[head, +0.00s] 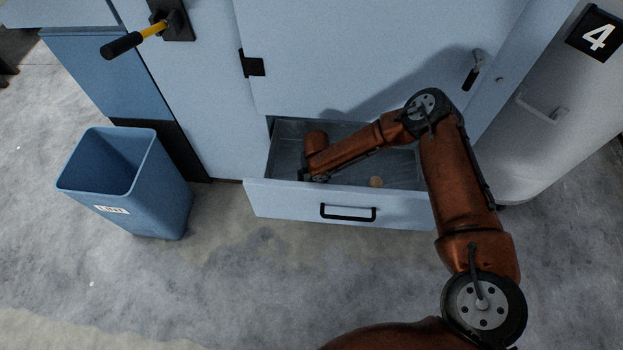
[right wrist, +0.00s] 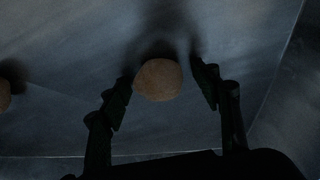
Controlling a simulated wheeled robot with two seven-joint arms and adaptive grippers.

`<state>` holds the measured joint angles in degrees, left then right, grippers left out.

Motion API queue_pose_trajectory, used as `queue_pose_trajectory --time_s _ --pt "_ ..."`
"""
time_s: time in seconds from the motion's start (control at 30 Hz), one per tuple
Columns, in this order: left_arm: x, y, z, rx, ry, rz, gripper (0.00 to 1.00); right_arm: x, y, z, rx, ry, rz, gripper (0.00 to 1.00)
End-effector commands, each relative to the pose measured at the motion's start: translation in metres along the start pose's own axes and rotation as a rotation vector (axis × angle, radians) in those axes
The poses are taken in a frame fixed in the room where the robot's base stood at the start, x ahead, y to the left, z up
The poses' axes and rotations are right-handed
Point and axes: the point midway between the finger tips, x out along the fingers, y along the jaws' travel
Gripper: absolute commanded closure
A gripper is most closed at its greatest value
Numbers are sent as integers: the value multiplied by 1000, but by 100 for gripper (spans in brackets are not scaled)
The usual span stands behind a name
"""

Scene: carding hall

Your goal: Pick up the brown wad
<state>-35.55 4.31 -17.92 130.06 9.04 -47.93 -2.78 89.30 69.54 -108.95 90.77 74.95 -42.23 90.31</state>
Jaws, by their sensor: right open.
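A round brown wad (right wrist: 157,80) lies on the drawer floor in the right wrist view, between the two fingertips of my right gripper (right wrist: 162,88). The fingers stand open on either side of it, with a gap visible at the right finger; the left finger is very close to it, and I cannot tell whether it touches. In the head view my right gripper (head: 312,177) reaches down into the left part of the open drawer (head: 285,197), mostly hidden by its own arm. A second brown wad (right wrist: 4,95) shows at the left edge of the wrist view. My left gripper is out of view.
One small tan wad (head: 376,182) shows near the drawer's front wall in the head view. The drawer's walls surround my right gripper. A blue bin (head: 165,190) stands on the floor to the left. A yellow-and-black lever (head: 135,40) sticks out at upper left.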

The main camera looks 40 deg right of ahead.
Motion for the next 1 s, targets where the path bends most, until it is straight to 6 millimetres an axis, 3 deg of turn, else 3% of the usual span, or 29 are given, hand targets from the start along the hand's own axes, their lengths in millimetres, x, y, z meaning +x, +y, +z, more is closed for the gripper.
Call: queue_pose_trajectory --time_s 0.23,0.77,1.0 --pt "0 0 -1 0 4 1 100 -1 0 -1 0 2 -1 44" --pt "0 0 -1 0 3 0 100 -1 0 -1 0 1 -1 80" --pt "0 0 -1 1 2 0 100 -2 0 -1 0 1 -1 80"
